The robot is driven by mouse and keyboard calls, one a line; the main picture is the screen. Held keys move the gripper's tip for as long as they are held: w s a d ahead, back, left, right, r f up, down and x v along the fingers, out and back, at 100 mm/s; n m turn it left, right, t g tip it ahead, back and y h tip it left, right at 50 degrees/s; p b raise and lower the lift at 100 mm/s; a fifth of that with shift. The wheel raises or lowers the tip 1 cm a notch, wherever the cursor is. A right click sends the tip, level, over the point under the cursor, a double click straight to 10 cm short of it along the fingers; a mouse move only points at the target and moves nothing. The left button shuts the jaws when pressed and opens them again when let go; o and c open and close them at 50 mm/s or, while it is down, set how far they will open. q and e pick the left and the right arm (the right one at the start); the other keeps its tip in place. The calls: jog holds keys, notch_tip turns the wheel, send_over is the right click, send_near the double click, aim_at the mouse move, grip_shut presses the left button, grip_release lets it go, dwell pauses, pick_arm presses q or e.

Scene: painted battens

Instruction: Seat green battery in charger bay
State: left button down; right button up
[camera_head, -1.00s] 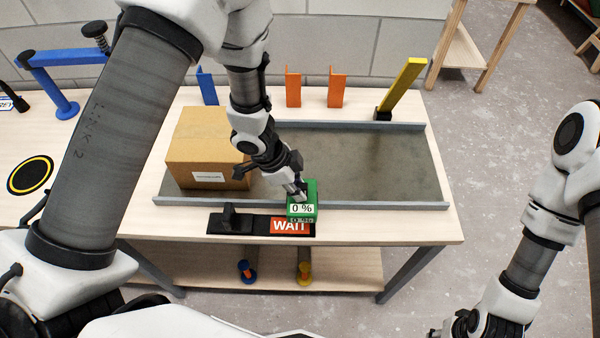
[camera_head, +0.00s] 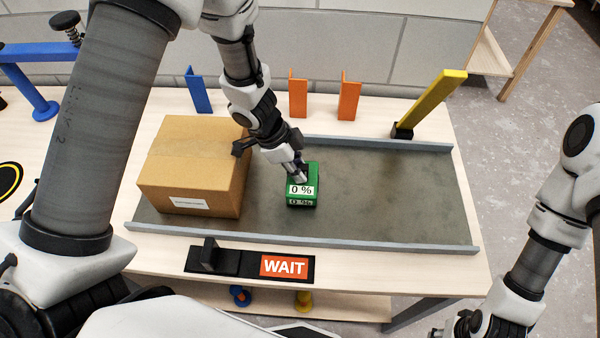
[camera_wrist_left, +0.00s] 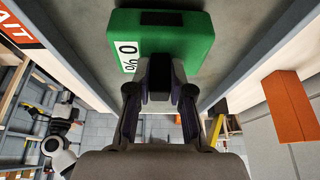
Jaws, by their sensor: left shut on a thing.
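The green battery (camera_head: 314,178) has a white "0 %" label and is over the grey tray surface, right of the cardboard box. My left gripper (camera_head: 300,177) is shut on it from above. In the left wrist view the battery (camera_wrist_left: 190,35) is between the fingertips (camera_wrist_left: 160,75). I cannot tell whether its bottom touches the tray. The charger (camera_head: 225,260) is a black base with an upright block and an orange "WAIT" sign (camera_head: 284,267), at the table's front edge, apart from the battery. My right gripper (camera_head: 462,325) is at the bottom right, its fingers not clear.
The cardboard box (camera_head: 195,165) stands at the tray's left end. The grey tray (camera_head: 390,195) has raised front and back rails and is clear on the right. Orange brackets (camera_head: 348,98), a blue bracket (camera_head: 198,92) and a yellow post (camera_head: 435,100) stand behind it.

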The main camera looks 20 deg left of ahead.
pick_arm(q)
jog(key=shift+w+d+f, duration=0.1)
jog(key=shift+w, duration=0.05)
jog(key=shift+w+f, duration=0.2)
jog(key=shift+w, duration=0.1)
jog(key=c, duration=1.2)
grip_release()
jog(key=shift+a, duration=0.2)
jog(key=shift+o, duration=0.7)
jog(key=shift+s, duration=0.2)
jog(key=shift+s+d+r, duration=0.1)
